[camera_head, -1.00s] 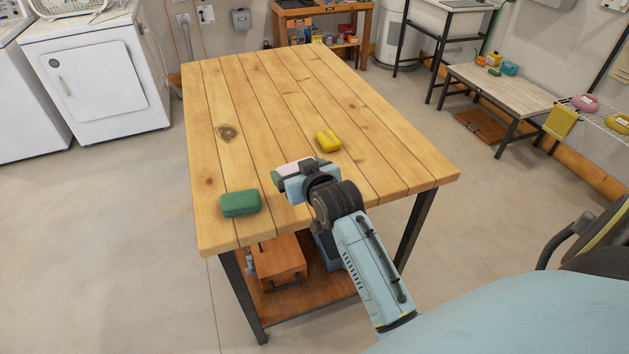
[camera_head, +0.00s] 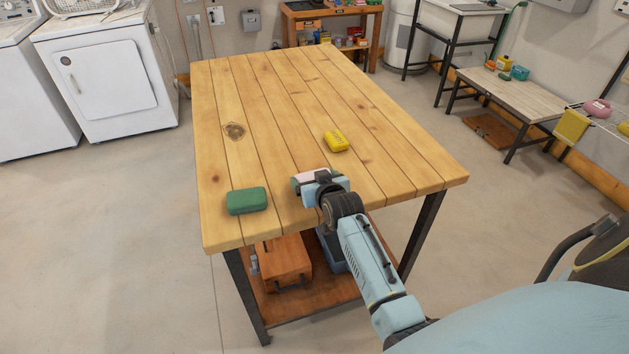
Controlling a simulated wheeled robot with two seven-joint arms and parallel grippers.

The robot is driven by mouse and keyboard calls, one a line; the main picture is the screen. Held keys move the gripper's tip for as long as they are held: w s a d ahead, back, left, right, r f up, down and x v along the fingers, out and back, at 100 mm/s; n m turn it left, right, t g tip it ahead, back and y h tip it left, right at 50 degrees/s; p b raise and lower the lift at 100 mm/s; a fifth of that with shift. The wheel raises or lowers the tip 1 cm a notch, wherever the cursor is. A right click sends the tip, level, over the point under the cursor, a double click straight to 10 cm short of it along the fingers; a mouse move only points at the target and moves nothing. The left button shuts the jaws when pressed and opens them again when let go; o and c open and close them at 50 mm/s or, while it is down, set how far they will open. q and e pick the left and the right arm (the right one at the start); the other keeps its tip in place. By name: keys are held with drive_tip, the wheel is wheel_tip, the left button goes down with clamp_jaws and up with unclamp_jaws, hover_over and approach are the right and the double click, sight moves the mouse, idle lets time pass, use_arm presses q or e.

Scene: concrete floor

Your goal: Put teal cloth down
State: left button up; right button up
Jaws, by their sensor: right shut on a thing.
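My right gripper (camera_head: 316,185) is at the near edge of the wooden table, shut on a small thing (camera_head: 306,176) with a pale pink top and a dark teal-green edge. The gripper hides much of this thing, and I cannot tell whether it is the teal cloth or whether it touches the tabletop. A dark green, rounded, block-like item (camera_head: 246,200) lies on the table to its left, apart from the gripper. My left gripper is not in view.
The wooden table (camera_head: 285,110) is mostly bare, with wide free room toward the back. A small yellow item (camera_head: 336,141) lies beyond my gripper. An orange-brown box (camera_head: 284,262) and a blue bin (camera_head: 331,250) are on the shelf below.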

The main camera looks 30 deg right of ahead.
drive_tip(key=shift+f, duration=0.15)
drive_tip(key=o, duration=0.8)
drive_tip(key=shift+c, duration=0.2)
drive_tip(key=shift+r, duration=0.2)
drive_tip(key=p+v, duration=0.2)
drive_tip(key=v, duration=1)
